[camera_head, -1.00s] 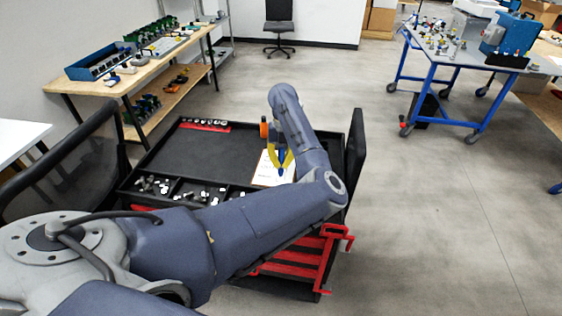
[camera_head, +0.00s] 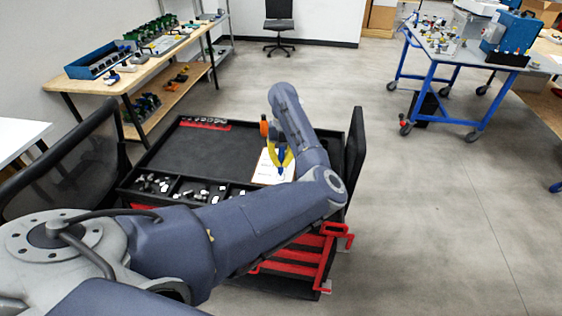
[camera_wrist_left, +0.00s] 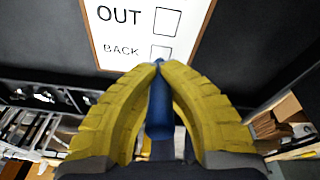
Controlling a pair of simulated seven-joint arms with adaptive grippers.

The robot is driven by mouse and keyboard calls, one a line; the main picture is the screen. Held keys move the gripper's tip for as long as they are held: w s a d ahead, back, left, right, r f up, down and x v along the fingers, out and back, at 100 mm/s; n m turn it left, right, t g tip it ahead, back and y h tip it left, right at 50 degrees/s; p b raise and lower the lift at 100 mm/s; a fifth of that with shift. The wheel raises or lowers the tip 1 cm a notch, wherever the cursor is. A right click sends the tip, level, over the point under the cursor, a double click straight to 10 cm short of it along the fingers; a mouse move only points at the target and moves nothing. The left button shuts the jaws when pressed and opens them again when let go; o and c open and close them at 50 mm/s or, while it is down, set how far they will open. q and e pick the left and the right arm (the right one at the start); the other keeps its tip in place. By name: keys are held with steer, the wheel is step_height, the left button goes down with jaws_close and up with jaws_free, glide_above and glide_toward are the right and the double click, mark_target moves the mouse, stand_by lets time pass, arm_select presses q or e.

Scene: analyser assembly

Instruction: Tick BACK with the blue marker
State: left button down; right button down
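My left gripper (camera_wrist_left: 158,75) has its yellow fingers shut on the blue marker (camera_wrist_left: 159,108). In the head view the left gripper (camera_head: 280,160) hangs over the cart with the marker (camera_head: 281,171) pointing down at the white card. The card (camera_wrist_left: 135,25) has a wooden-coloured border and shows OUT and BACK, each with an empty-looking box. The marker's tip lies just below the BACK box (camera_wrist_left: 161,52) in the wrist view, and the fingertips hide what is under it. I cannot tell whether the tip touches the card. The card also shows in the head view (camera_head: 266,172). My right gripper is not in view.
The black cart top (camera_head: 205,150) around the card is mostly clear. Compartments with small parts (camera_head: 170,187) lie along its near edge. A black upright panel (camera_head: 355,155) stands at its right side. A wooden workbench (camera_head: 140,75) and a blue-legged table (camera_head: 450,60) stand farther off.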

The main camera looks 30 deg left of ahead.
mark_target(281, 150)
arm_select(q)
steer(key=shift+f, duration=0.4)
stand_by(0.8)
steer(key=shift+s+d+v, duration=0.1)
steer(key=shift+s+v, duration=0.1)
steer(key=shift+v, duration=0.95)
steer(key=shift+s+d+v, duration=0.1)
steer(key=shift+s+v, duration=0.15)
steer(key=shift+v, duration=0.9)
steer(key=shift+s+d+v, duration=0.1)
steer(key=shift+s+v, duration=0.1)
steer(key=shift+v, duration=0.95)
steer(key=shift+r, duration=0.1)
